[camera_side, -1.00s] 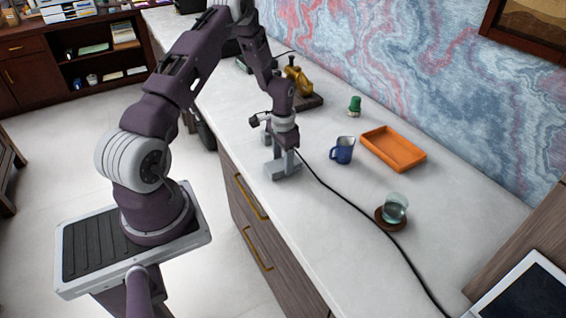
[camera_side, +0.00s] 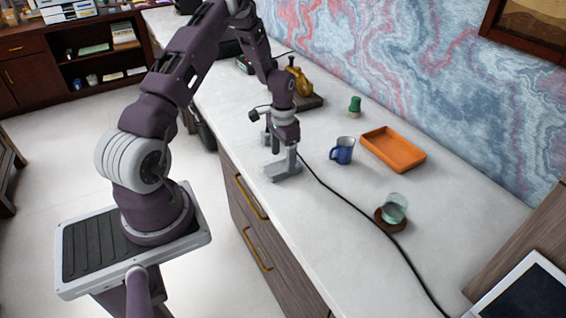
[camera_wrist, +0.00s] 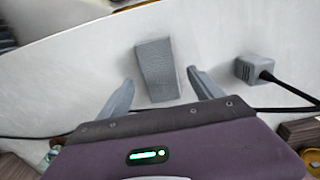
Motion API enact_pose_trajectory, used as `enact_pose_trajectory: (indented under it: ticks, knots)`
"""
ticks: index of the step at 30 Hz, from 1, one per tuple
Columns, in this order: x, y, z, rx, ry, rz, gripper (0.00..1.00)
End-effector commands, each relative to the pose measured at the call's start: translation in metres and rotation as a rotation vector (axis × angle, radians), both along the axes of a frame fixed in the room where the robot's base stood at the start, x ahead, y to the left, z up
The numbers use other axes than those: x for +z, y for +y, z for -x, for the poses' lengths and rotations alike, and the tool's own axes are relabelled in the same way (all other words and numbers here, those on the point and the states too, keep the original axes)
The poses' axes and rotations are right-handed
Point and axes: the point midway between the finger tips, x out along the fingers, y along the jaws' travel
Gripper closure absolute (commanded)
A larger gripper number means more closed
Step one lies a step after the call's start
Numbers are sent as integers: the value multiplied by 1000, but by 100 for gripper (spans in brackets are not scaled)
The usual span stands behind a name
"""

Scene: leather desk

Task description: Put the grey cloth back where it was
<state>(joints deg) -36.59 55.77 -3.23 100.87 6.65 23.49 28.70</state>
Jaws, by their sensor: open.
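The grey cloth (camera_wrist: 157,62), a small textured rectangle, lies flat on the pale counter in the wrist view, between and just beyond my fingertips. In the side view the cloth (camera_side: 284,173) lies near the counter's front edge, under my gripper (camera_side: 284,156), which partly covers it. In the wrist view my gripper (camera_wrist: 160,79) is open, one finger on each side of the cloth, with nothing held. Whether the fingertips touch the cloth or counter cannot be told.
A grey plug adapter (camera_wrist: 252,70) with a black cable (camera_side: 375,222) sits right of the cloth in the wrist view. A blue mug (camera_side: 342,151), orange tray (camera_side: 393,150), green shaker (camera_side: 354,105) and glass (camera_side: 394,207) on a brown coaster (camera_side: 380,219) stand along the counter.

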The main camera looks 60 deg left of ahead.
Motion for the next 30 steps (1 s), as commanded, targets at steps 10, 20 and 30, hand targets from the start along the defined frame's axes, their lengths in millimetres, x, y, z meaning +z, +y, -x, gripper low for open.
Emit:
enact_pose_trajectory:
  ticks: [10, 20, 30]
  knots:
    - [83, 0, -1, 0, -3, -1, 24]
    - [203, -70, 10, -16, -103, -76, 24]
    - [325, -222, 170, -6, -416, -54, 24]
